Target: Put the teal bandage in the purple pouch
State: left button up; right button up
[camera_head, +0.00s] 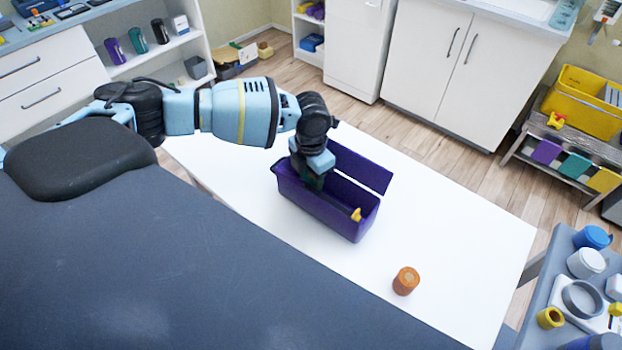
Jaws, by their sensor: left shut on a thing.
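The purple pouch (325,212) stands open on the white table, its flap (360,167) raised along the back side. My left gripper (317,178) reaches down into the left part of the pouch opening. It is shut on a dark teal thing, which looks like the teal bandage (315,183). Only a small part of it shows between the fingers and the pouch wall. Whether it touches the pouch floor I cannot tell. My right gripper is not in view.
An orange roll (405,281) stands on the white table (455,225), right of the pouch. A small yellow piece (356,214) shows at the pouch's right end. A grey cart (570,265) with cups stands at right.

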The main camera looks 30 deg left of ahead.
pick_arm(q)
jog(key=shift+f, duration=0.65)
jog(key=shift+f, duration=0.1)
jog(key=shift+f, duration=0.15)
jog(key=o, duration=1)
jog(key=shift+c, duration=0.2)
notch_tip(320, 180, up, 12)
jog(key=shift+r, duration=0.25)
